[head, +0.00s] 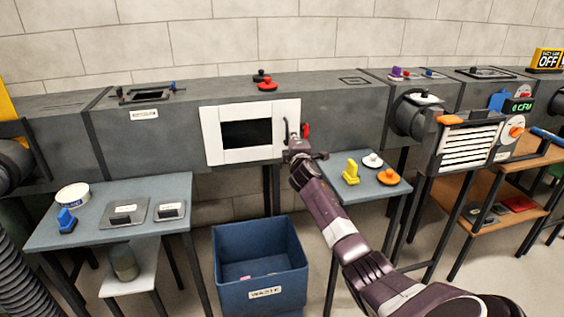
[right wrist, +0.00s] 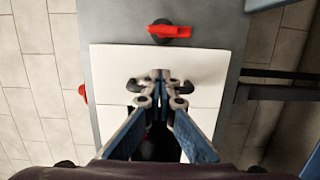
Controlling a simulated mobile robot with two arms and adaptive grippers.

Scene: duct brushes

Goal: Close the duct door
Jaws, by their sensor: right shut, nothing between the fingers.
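The duct door area is a white rectangular frame (head: 216,146) on the front of the grey duct, around a dark opening (head: 246,134). My right gripper (head: 290,134) is at the frame's right edge, shut and empty. In the right wrist view its fingertips (right wrist: 158,80) are in front of the white panel (right wrist: 215,68), with the red handle (right wrist: 170,31) beyond. I cannot tell whether the fingers touch the panel. My left gripper is not in view.
The grey duct (head: 350,110) runs along the wall. A blue waste bin (head: 230,292) stands below. A left table (head: 82,229) holds trays and a blue brush; a small right table (head: 362,194) holds a yellow brush (head: 351,172) and knobbed discs. A white vent (head: 468,146) is farther right.

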